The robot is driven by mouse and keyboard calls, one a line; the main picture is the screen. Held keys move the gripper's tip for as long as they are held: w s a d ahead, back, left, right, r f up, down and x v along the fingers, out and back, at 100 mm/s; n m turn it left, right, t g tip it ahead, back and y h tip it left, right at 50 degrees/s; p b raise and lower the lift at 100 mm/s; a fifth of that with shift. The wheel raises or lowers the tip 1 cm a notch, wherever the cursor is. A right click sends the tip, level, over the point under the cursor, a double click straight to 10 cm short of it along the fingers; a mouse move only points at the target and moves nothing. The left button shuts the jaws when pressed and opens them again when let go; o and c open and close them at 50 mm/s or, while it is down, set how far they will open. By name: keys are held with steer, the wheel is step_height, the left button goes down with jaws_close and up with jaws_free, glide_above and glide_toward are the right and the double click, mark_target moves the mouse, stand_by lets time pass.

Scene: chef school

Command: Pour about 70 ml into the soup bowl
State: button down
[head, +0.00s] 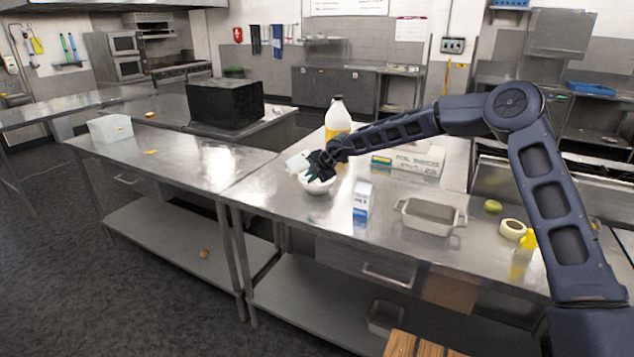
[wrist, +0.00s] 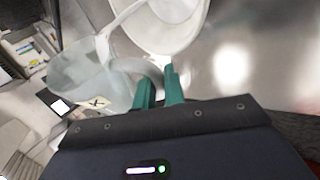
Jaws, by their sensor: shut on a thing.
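A translucent whitish jug (wrist: 82,82) hangs from my gripper (wrist: 160,85), whose green fingers are shut on its handle. In the head view my gripper (head: 322,166) holds the jug (head: 296,161) tilted, just above the white soup bowl (head: 318,187). The bowl stands on the steel table and is partly hidden by the jug and gripper. In the wrist view the bowl (wrist: 185,38) lies beyond the fingertips. A pale strip runs from the jug's rim over the bowl; I cannot tell whether it is spout or liquid. The level inside each is unclear.
A large bottle (head: 338,118) stands behind the bowl. A blue-white carton (head: 361,200), a long box (head: 408,163) and a metal pan (head: 430,228) are to the right. The table's front-left corner (head: 245,195) is clear.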

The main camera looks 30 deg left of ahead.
steer(key=shift+w+r, duration=0.1)
stand_by(0.3)
steer(key=shift+s+a+t, duration=0.25)
steer(key=shift+s+t, duration=0.05)
steer(key=shift+s, duration=0.2)
steer(key=shift+w+d+r+n+t+h, duration=0.15)
steer(key=shift+w+r+n+t+h, duration=0.1)
steer(key=shift+n+t+h, duration=0.25)
steer(key=shift+f+t, duration=0.1)
steer(key=shift+t, duration=0.2)
steer(key=shift+f+n+t+h, duration=0.2)
steer(key=shift+n+t+h, duration=0.1)
steer(key=shift+t+h, duration=0.15)
steer(key=shift+w+d+f+t+h+b, duration=0.15)
steer(key=shift+w+t+h+b, duration=0.2)
steer(key=shift+t, duration=0.2)
steer(key=shift+n, duration=0.3)
